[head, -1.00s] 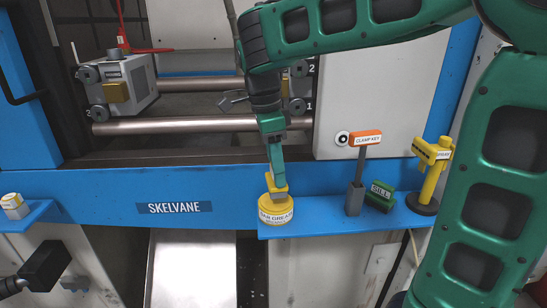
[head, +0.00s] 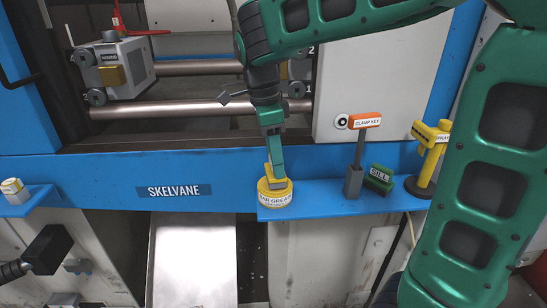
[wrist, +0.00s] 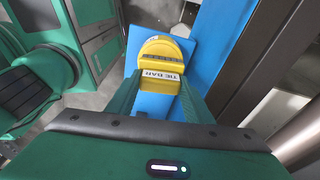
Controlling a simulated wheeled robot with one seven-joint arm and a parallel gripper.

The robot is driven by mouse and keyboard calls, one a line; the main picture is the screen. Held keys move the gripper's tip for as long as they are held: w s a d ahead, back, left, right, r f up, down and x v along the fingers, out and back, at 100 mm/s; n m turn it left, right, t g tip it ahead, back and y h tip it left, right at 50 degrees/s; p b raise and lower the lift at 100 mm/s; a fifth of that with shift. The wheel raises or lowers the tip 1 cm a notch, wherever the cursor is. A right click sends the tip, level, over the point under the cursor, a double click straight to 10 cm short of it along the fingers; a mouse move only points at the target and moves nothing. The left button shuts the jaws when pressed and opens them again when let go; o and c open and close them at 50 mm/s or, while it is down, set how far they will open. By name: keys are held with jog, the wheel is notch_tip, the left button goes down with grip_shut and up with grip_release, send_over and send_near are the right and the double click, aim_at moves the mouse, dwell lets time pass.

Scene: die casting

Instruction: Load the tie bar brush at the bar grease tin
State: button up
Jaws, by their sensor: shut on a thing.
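The bar grease tin (head: 275,200) is a round yellow tin with a white label, on the left end of the blue shelf in the head view. My gripper (head: 276,180) points down right over it. My gripper is shut on the yellow tie bar brush, whose "TIE BAR" label (wrist: 162,82) faces the wrist camera between the fingers. In the head view the fingers cover much of the brush, which is low at the tin's top. The bristle ends are hidden, so I cannot tell how deep they sit.
Right of the tin on the blue shelf (head: 320,198) stand an orange-topped clamp key (head: 364,121), a green "SILL" block (head: 379,178) and a yellow spray tool (head: 429,155). Behind are the machine's steel bars (head: 200,106). Another small shelf (head: 22,205) is at left.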

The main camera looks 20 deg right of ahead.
jog(key=shift+f, duration=0.5)
dwell(1.5)
jog(key=shift+r, duration=3.55)
